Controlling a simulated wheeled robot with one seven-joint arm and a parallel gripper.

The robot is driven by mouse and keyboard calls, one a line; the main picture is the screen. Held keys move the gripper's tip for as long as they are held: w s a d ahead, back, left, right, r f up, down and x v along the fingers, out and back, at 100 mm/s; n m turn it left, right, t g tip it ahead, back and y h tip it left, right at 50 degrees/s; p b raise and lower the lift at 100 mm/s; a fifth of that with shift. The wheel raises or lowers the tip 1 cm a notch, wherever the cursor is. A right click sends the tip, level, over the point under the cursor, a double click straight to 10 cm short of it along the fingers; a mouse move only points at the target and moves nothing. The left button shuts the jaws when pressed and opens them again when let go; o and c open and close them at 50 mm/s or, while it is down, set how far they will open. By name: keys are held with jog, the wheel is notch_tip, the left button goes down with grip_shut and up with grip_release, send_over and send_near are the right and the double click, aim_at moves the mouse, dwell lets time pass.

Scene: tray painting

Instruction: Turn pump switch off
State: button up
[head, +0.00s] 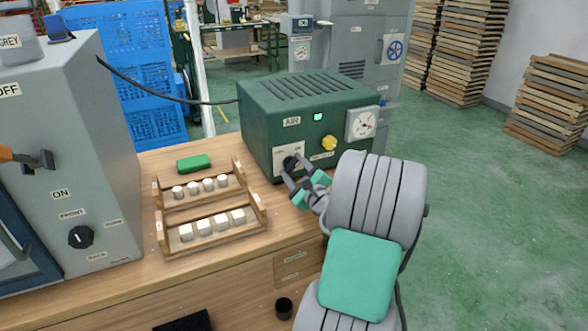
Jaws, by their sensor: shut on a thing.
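The green pump box (257,137) labelled AIR stands on the wooden bench. A small green light (318,116) glows on its front, beside a yellow knob (328,143) and a round white gauge (362,123). The black pump switch (290,162) sits on a white plate at the lower left of the front. My gripper (292,170) is at that plate, shut on the black switch. The fingers partly cover the switch and its label, so its exact setting is hard to read.
Wooden racks (209,222) with white pieces and a green block (194,164) lie left of the pump box. A grey cabinet (95,170) with a black knob (81,237) stands at the far left. Green floor is open to the right.

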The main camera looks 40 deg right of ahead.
jog(key=shift+c, duration=0.5)
jog(key=shift+f, duration=0.1)
jog(key=n+b, duration=0.1)
jog(key=n, duration=0.1)
jog(key=n+b, duration=0.2)
jog(key=shift+a+f+n, duration=0.1)
jog(key=shift+f+n, duration=0.1)
jog(key=shift+n, duration=0.2)
jog(key=n+b, duration=0.4)
jog(key=shift+f, duration=0.2)
jog(key=n+b, duration=0.6)
jog(key=shift+f+n+b, duration=0.15)
jog(key=shift+n+b, duration=1.45)
jog(key=shift+b, duration=0.05)
jog(key=shift+r, duration=0.2)
